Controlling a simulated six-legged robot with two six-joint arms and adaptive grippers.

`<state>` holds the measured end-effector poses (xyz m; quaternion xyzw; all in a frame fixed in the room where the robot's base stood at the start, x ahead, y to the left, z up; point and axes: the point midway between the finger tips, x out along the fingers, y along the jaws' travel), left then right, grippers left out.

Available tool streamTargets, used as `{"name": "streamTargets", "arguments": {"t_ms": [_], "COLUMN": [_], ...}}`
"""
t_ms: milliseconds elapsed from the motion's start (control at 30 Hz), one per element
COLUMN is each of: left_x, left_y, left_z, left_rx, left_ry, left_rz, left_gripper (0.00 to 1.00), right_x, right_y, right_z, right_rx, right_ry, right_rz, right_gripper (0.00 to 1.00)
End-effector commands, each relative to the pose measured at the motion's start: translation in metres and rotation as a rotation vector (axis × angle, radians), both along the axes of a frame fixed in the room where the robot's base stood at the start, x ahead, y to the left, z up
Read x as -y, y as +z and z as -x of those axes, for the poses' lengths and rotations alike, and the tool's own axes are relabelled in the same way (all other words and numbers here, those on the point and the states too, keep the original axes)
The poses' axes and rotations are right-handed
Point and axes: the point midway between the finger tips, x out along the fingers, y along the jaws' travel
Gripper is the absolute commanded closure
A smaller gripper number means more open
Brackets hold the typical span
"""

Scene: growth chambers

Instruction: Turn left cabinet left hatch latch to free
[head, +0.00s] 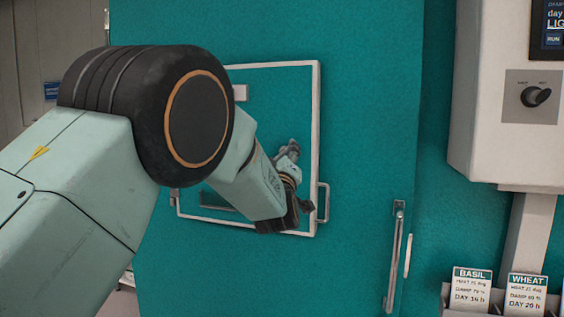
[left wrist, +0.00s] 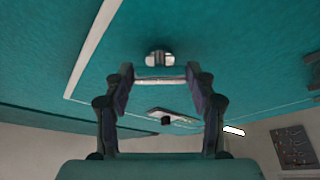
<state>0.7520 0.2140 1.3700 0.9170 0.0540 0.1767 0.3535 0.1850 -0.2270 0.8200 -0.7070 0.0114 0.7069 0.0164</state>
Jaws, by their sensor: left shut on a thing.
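The left cabinet (head: 370,120) is a teal panel, and its hatch (head: 270,90) is a teal door with a pale frame. My left gripper (head: 291,180) is at the right part of the hatch, seen from behind in the head view. In the left wrist view, the latch (left wrist: 159,76) is a silver bar below a round silver mount. It lies crosswise between the fingertips of my left gripper (left wrist: 160,82), which is shut on it. In the head view my gripper and arm hide the latch. My right gripper is in neither view.
A bracket handle (head: 324,203) sticks out at the hatch's right edge. A long vertical handle (head: 394,260) is lower right on the cabinet. A white control box (head: 487,150) with a black knob hangs at right, above BASIL and WHEAT cards (head: 472,290).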

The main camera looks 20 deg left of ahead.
Motion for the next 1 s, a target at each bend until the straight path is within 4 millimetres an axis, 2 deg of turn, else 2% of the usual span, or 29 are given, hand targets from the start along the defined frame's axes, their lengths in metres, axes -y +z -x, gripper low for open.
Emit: {"name": "streamTargets", "arguments": {"t_ms": [600,1000], "left_x": [0.0024,0.0024], "left_y": [0.0038,0.0046], "left_z": [-0.0002,-0.0001], "left_rx": [-0.020,-0.029], "left_ry": [-0.002,-0.002], "left_rz": [0.569,0.796], "left_gripper": [0.75,0.75], "right_x": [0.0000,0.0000], "right_y": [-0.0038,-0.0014], "right_z": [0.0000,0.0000], "right_rx": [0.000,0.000], "right_ry": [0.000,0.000], "right_rz": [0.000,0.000], "right_gripper": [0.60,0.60]}}
